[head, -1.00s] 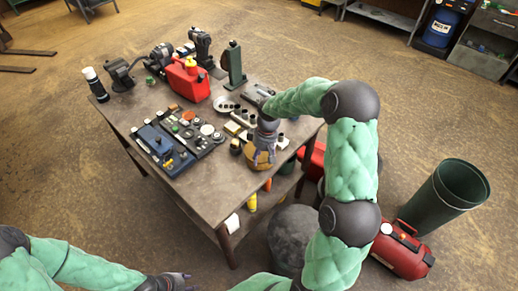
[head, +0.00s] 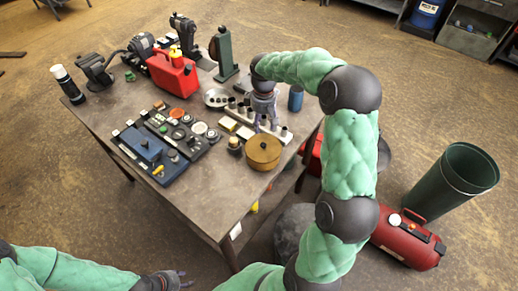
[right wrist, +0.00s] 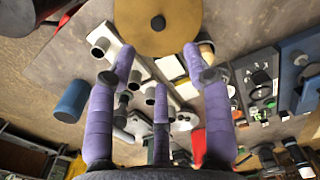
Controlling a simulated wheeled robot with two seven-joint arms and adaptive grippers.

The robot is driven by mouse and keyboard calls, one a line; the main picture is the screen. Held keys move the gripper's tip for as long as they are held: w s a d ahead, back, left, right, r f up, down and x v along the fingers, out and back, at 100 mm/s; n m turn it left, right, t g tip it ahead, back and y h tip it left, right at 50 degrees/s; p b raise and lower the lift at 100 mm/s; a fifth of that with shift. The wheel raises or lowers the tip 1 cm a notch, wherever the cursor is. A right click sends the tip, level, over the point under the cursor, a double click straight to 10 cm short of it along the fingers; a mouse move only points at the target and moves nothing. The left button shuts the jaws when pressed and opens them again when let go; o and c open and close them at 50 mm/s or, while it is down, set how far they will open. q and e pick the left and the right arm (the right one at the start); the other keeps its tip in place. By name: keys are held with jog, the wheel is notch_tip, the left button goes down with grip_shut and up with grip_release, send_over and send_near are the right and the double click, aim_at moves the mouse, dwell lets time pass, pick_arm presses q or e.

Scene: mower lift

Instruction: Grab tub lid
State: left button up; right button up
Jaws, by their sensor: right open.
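A round tan tub with a flat lid (head: 264,148) and a small dark knob stands near the table's right front corner. In the right wrist view the lid (right wrist: 180,27) is at the top, just beyond my fingertips, with its knob in the middle. My right gripper (head: 266,124) is behind the tub, over the white strip with dark cylinders. Its purple fingers (right wrist: 153,60) are spread and empty, apart from the lid. My left gripper (head: 184,279) is low at the bottom edge, away from the table; its finger opening is unclear.
Behind my right gripper stand a blue cylinder (head: 296,98) and a metal dish (head: 216,98). A small jar (head: 235,145) is left of the tub. A red fuel can (head: 173,74) stands farther back.

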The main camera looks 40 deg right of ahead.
jog(key=f, duration=0.2)
jog(key=b, duration=0.1)
send_over(263, 144)
jog(key=f, duration=0.4)
jog(key=shift+w+a+f, duration=0.1)
jog(key=shift+w+f, duration=0.1)
jog(key=shift+f, duration=0.2)
jog(key=f, duration=0.4)
jog(key=shift+s, duration=0.35)
jog(key=shift+f, duration=0.6)
grip_shut()
